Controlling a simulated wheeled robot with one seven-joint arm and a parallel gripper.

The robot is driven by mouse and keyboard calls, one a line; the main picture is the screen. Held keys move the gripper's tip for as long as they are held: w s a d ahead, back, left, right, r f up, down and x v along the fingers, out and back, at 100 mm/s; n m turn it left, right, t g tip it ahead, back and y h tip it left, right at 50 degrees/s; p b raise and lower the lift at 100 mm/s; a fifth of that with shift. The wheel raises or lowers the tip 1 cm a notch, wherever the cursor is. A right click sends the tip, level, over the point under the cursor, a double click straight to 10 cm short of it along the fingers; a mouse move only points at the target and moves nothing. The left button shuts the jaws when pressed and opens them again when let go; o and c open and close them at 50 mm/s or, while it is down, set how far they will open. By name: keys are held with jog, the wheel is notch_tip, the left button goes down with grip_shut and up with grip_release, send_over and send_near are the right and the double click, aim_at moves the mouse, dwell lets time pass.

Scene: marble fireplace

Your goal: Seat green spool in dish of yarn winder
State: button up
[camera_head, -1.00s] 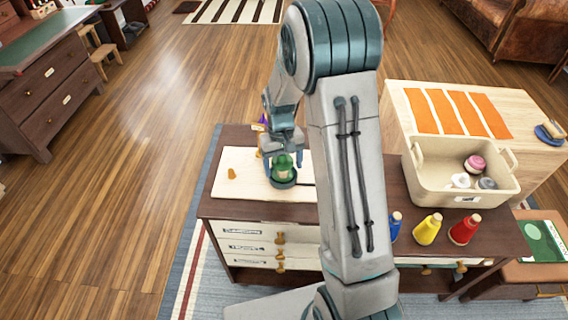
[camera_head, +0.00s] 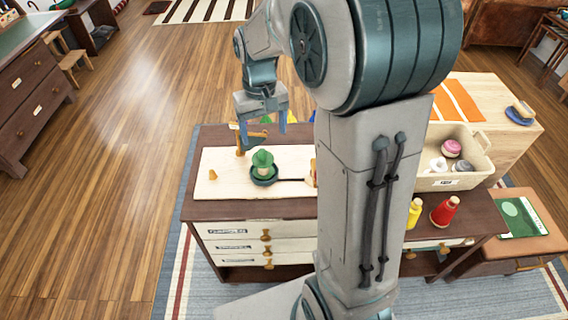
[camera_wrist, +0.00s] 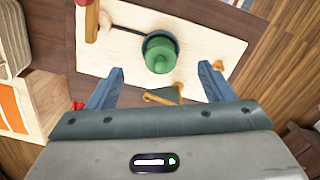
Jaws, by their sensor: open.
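The green spool (camera_head: 262,161) stands upright in the dark green dish (camera_head: 265,177) of the yarn winder, which rests on a pale wooden board (camera_head: 222,162). The spool also shows from above in the wrist view (camera_wrist: 160,58), with the dish rim (camera_wrist: 147,40) around it. My gripper (camera_head: 263,127) is open and empty, raised above and behind the spool, apart from it. In the wrist view the two blue fingers (camera_wrist: 162,80) are spread wide. Whether the spool sits fully flat in the dish cannot be told.
A small wooden post (camera_head: 240,142) stands on the board behind the dish, and an orange cone (camera_head: 212,174) at its left. Yellow (camera_head: 413,213) and red (camera_head: 445,211) spools stand at the right of the dresser. A cream bin (camera_head: 478,150) holds yarn. My arm hides the middle.

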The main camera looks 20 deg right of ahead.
jog(key=s+r+t, duration=0.2)
jog(key=s+t, duration=0.1)
jog(key=s, duration=1.4)
jog(key=shift+r+m, duration=0.3)
jog(key=shift+m, duration=0.1)
